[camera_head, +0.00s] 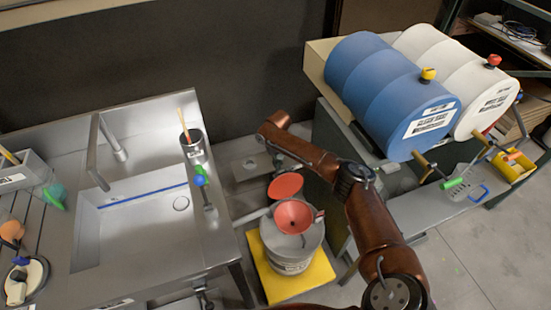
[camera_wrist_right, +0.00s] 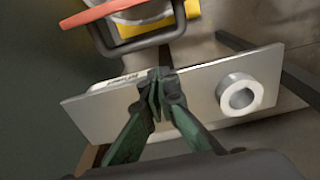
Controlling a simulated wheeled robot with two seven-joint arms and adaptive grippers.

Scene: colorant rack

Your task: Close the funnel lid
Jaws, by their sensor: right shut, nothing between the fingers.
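The red funnel (camera_head: 294,216) sits on top of a grey drum (camera_head: 291,259) in the head view. Its red round lid (camera_head: 286,185) stands open, tilted up at the funnel's far side. My right gripper (camera_head: 278,161) is just beyond the lid, apart from it and small in the head view. In the right wrist view its green fingers (camera_wrist_right: 158,95) are shut and empty. A red rim (camera_wrist_right: 100,12) crosses the top left there; whether it is lid or funnel I cannot tell. My left gripper is not in view.
The drum stands on a yellow platform (camera_head: 316,278) between the steel sink bench (camera_head: 222,225) and the rack with a blue barrel (camera_head: 385,90). A grey plate with a ring (camera_wrist_right: 238,93) lies behind the fingers in the wrist view.

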